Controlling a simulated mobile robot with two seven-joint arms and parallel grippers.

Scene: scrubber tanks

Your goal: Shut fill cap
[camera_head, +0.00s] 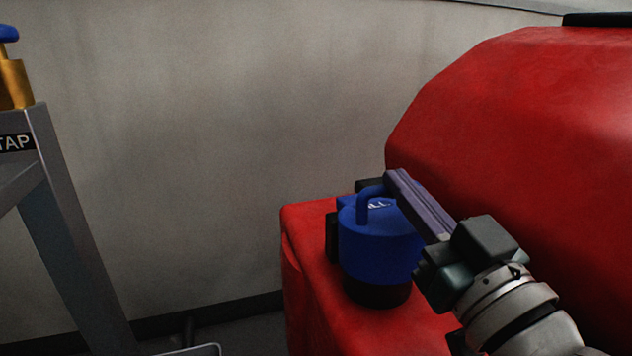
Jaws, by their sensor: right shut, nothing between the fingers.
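The blue fill cap (378,248) sits upright over a black neck (377,289) on the lower ledge of the red scrubber tank (306,232). A blue loop handle stands on its top, beside partly hidden white lettering. My right gripper (393,180) comes in from the lower right. Its fingers are shut with nothing between them, and their tips are at the right side of the loop handle. I cannot tell whether they touch it. The fingers hide part of the cap's right side. My left gripper is not in view.
The tall red body (530,110) of the scrubber rises close behind and right of my right arm. A grey metal stand (60,215) with a TAP label and a brass tap (14,85) is at the left. The space between stand and scrubber is clear, before a grey wall.

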